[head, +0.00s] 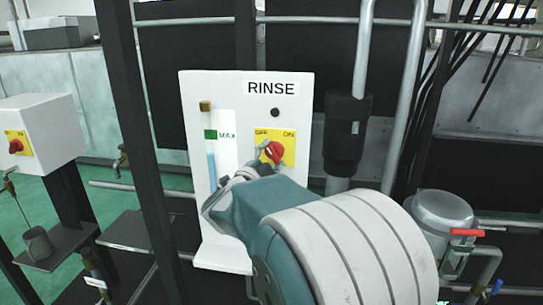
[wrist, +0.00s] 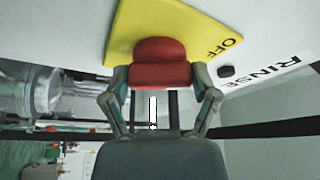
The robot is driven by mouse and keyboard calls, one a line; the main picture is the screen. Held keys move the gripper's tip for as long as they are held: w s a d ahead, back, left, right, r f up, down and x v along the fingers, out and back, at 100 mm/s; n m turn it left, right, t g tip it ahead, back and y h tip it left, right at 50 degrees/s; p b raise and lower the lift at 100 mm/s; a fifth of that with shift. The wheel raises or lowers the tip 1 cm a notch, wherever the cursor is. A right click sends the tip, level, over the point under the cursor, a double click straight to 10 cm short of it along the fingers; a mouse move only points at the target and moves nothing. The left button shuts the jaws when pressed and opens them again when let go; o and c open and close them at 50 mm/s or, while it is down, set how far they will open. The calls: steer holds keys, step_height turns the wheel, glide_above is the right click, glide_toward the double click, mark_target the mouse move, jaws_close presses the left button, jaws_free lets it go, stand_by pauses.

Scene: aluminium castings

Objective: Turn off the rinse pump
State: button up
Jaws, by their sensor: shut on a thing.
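The white RINSE panel (head: 300,115) stands in the middle of the head view. It bears a yellow plate (head: 288,137) marked OFF at left and ON at right, with a red rotary knob (head: 274,152). My gripper (head: 267,153) reaches the knob from below and partly covers it. In the wrist view the red knob (wrist: 160,72) sits between the two fingers of my gripper (wrist: 160,80), which are shut on its sides. The yellow plate (wrist: 185,25) shows behind it with the word OFF. I cannot tell exactly which mark the knob points at.
A sight tube (head: 211,155) with blue liquid and a green MAX label is left of the knob. A small black round part (head: 275,112) is above the plate. A dark post (head: 140,130) and another box with a red knob (head: 16,146) are left; pipes (head: 405,100) run at right.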

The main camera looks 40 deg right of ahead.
steer(key=shift+f, duration=0.1)
steer(key=o, duration=1)
steer(key=v, duration=1.2)
steer(key=shift+f, duration=0.1)
